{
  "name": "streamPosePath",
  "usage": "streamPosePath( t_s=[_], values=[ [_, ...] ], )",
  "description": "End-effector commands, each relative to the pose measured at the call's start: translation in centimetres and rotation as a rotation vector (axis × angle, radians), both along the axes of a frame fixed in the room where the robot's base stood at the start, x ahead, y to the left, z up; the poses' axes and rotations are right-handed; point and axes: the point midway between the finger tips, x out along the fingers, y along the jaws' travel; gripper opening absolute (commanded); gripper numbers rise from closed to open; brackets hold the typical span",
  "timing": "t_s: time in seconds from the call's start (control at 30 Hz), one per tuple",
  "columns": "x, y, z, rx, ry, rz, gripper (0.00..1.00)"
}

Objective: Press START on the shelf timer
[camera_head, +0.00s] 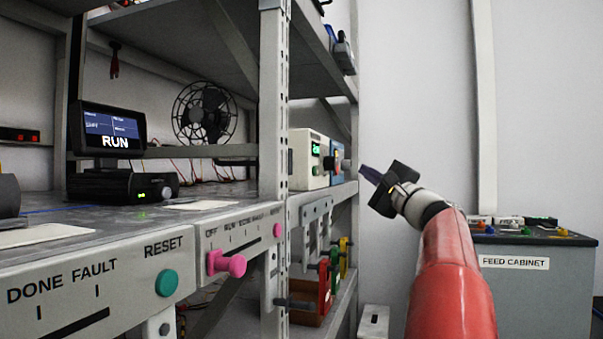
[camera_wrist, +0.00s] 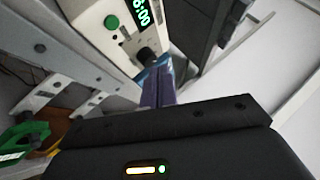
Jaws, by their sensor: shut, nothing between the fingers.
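The shelf timer is a white box (camera_head: 308,166) with a green-lit display and a green button (camera_head: 316,170), on the rack shelf right of the upright post. In the wrist view its white front (camera_wrist: 88,20) fills the top, with a green button (camera_wrist: 111,21), a green display (camera_wrist: 141,14) and a black knob (camera_wrist: 147,54). My gripper (camera_head: 368,173) is to the right of the timer, its fingers pointing toward the rack. The fingers are together and empty in the wrist view (camera_wrist: 158,88), their tips below the knob in the picture. Whether they touch anything cannot be told.
A blue unit (camera_head: 337,160) stands beside the timer, close to my fingertips. A grey post (camera_head: 273,120) stands left of the timer. Red, green and yellow holders (camera_head: 325,287) hang below the shelf. A feed cabinet (camera_head: 540,285) stands at right.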

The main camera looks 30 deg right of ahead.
Motion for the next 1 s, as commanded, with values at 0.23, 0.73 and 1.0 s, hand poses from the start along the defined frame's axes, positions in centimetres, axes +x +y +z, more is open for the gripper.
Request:
streamPosePath(
  t_s=[0.23, 0.73, 1.0],
  values=[
    [0.0, 0.0, 0.0, 0.0, 0.001, 0.0, 0.0],
    [3.9, 3.3, 0.0, 0.002, 0.002, 0.004, 0.0],
    [6.1, 5.3, -0.1, 0.0, 0.001, 0.003, 0.0]
  ],
)
